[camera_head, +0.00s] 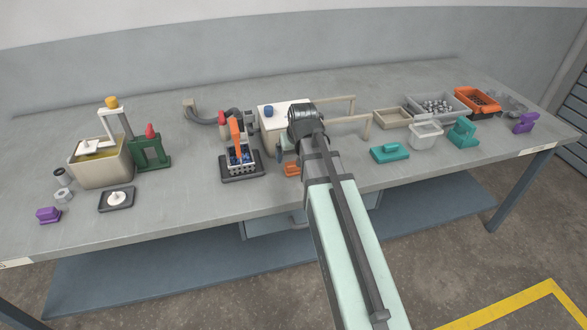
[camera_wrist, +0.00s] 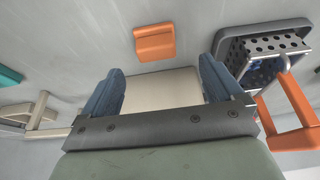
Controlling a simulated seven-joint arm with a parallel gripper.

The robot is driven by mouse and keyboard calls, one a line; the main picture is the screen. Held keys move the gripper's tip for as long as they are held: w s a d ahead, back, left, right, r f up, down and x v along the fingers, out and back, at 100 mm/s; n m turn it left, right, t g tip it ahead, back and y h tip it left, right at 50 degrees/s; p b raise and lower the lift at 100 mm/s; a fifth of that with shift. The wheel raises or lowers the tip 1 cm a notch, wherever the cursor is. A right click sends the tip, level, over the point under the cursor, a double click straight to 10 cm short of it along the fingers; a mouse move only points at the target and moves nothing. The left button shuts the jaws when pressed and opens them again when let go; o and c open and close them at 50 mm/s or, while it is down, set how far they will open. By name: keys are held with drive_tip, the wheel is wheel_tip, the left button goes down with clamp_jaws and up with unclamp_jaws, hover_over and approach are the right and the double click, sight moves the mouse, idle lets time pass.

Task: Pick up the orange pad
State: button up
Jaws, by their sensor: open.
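The orange pad (camera_wrist: 155,42) lies on the grey bench in the wrist view, a small block with a raised ridge. In the head view the orange pad (camera_head: 291,169) shows near the bench's front edge, partly hidden by my arm. My gripper (camera_wrist: 161,82) is open, its two blue fingers apart, with nothing held. In the wrist view the pad appears beyond the fingertips, roughly centred between them and not touched. In the head view my arm covers most of the gripper.
A perforated basket with an orange handle (camera_head: 236,133) stands on a dark tray left of the pad. A white-topped box (camera_head: 283,113) is behind. A teal block (camera_head: 390,152) lies to the right. Bare bench (camera_head: 190,195) lies to the left along the front.

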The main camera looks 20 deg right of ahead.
sight(294, 163)
drive_tip(key=shift+d+x, duration=0.15)
drive_tip(key=shift+x, duration=1.65)
drive_tip(key=shift+d+x, duration=0.1)
drive_tip(key=shift+x, duration=1.7)
drive_tip(key=shift+c, duration=0.4)
drive_tip(key=c, duration=1)
